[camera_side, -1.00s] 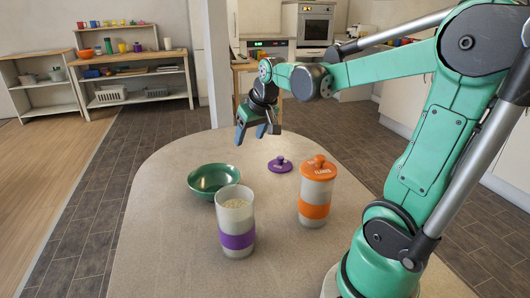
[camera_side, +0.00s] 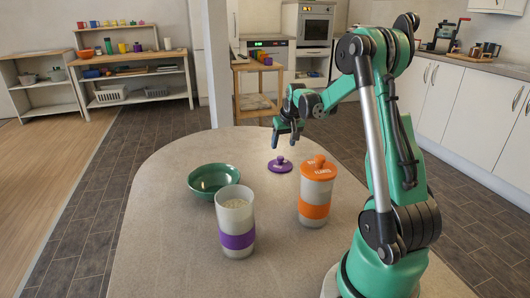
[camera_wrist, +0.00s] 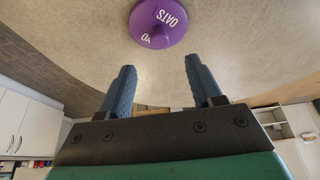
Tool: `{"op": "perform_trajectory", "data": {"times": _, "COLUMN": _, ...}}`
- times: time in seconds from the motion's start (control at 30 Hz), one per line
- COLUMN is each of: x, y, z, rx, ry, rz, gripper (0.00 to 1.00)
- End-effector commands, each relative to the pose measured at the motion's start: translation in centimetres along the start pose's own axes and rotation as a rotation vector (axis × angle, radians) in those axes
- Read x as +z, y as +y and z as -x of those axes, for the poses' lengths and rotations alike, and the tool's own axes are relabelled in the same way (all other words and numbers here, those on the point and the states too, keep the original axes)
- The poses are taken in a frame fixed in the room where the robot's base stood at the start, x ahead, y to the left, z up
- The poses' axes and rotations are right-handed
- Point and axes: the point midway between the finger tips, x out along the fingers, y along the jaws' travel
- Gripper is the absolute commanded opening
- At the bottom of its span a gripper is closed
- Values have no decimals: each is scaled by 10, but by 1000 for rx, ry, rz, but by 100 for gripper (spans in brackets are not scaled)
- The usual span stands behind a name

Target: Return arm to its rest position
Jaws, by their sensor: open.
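My gripper (camera_side: 285,138) is open and empty, above the far part of the table. In the wrist view its two blue fingers (camera_wrist: 160,80) are spread apart with nothing between them. A purple lid (camera_side: 280,165) lies on the table below the gripper; in the wrist view the lid (camera_wrist: 160,22) reads "OATS" and sits beyond the fingertips. A canister with a purple band (camera_side: 237,241) stands uncovered, with pale contents showing. A canister with an orange band (camera_side: 314,212) has its orange lid (camera_side: 319,167) on. A green bowl (camera_side: 204,186) stands behind the purple-banded canister.
The stone table (camera_side: 165,245) has a rounded far end and is clear on its left side. A low wooden stand (camera_side: 258,82) is on the floor beyond. White cabinets (camera_side: 455,115) line the right, and shelves (camera_side: 130,80) stand at the back left.

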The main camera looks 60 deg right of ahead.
Motion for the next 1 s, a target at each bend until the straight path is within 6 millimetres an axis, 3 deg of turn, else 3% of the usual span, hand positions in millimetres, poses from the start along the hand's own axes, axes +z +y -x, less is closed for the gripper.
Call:
{"op": "perform_trajectory", "data": {"times": 0.13, "x": 0, "y": 0, "z": -25, "rx": 0, "ry": 0, "rz": 1, "gripper": 58}}
{"op": "perform_trajectory", "data": {"times": 0.47, "x": 2, "y": 0, "z": -64, "rx": 0, "ry": 0, "rz": 1, "gripper": 58}}
{"op": "perform_trajectory", "data": {"times": 0.8, "x": -20, "y": 0, "z": -11, "rx": 0, "ry": 0, "rz": 1, "gripper": 58}}
{"op": "perform_trajectory", "data": {"times": 1.0, "x": -27, "y": 0, "z": 5, "rx": 0, "ry": 0, "rz": 1, "gripper": 58}}
